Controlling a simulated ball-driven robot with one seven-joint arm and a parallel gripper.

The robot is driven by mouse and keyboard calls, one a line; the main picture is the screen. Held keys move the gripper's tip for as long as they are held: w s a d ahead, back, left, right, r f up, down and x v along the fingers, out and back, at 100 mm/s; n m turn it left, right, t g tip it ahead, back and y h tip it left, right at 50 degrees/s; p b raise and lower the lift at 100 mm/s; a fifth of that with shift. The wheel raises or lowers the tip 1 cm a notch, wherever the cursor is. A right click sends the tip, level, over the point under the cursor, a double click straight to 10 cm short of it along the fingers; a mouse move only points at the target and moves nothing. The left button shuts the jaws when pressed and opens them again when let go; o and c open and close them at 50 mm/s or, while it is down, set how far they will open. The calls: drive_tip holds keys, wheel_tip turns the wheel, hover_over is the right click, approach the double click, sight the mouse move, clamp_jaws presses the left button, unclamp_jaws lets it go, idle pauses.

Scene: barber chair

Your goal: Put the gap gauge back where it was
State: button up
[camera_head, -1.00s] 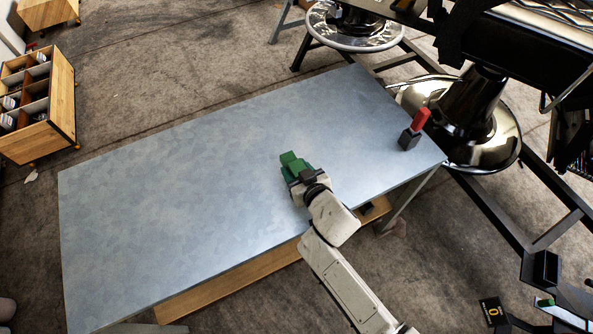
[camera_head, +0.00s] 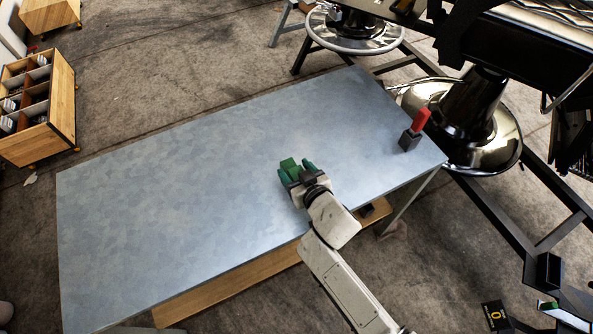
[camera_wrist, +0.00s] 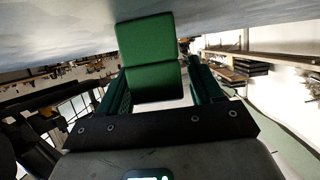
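A green block (camera_head: 289,166), which I take to be the gap gauge, is on the blue-grey table (camera_head: 180,190), right of its middle. My gripper (camera_head: 296,172) is at the block, with its green fingers spread on either side of it. In the wrist view the block (camera_wrist: 150,60) stands between the two fingers (camera_wrist: 160,88) against the table surface, and a gap shows between it and the right finger. Contact at the left finger is unclear. A red piece (camera_head: 421,118) stands tilted at a dark block (camera_head: 409,140) near the table's right end.
The left half of the table is bare. A chrome chair base (camera_head: 485,150) and black frame bars stand close past the right end. A wooden compartment box (camera_head: 60,110) is on the floor at the left. A wooden board (camera_head: 230,293) shows below the table's front edge.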

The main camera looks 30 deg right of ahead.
drive_tip(key=shift+o, duration=0.5)
drive_tip(key=shift+s+f, duration=0.2)
drive_tip(key=shift+f, duration=0.6)
drive_tip(key=shift+r, duration=0.1)
drive_tip(key=shift+w+r+p, duration=0.1)
drive_tip(key=shift+r+p, duration=0.4)
drive_tip(key=shift+p, duration=0.25)
drive_tip(key=shift+s, duration=0.4)
drive_tip(key=r+v, duration=0.1)
drive_tip(key=v, duration=1)
drive_tip(key=shift+w, duration=0.1)
